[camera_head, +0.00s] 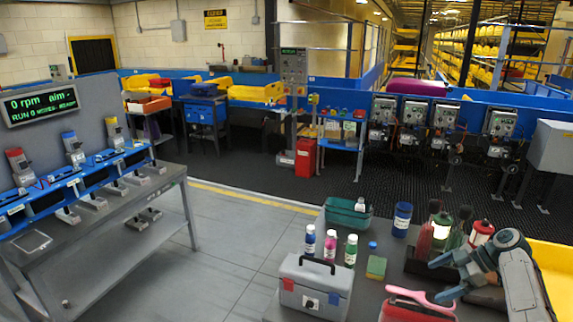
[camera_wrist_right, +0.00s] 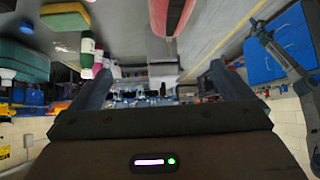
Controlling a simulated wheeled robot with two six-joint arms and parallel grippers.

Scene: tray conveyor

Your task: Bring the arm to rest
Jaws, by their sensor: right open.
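My right gripper (camera_head: 437,281) is at the lower right of the head view, above the near table. Its two fingers are apart and point to the left. It also shows in the right wrist view (camera_wrist_right: 156,85), with a wide empty gap between the fingers. A pink-handled item (camera_head: 418,296) lies just below and left of the fingertips in the head view. I cannot tell from the pictures whether they touch.
Near the right arm stand a dark caddy with several bottles (camera_head: 481,233), a blue can (camera_head: 402,219), a yellow-green sponge (camera_head: 376,267) and a grey toolbox (camera_head: 315,286). A green bin (camera_head: 347,215) stands behind. A grey workbench (camera_head: 120,215) is at left. The floor between is clear.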

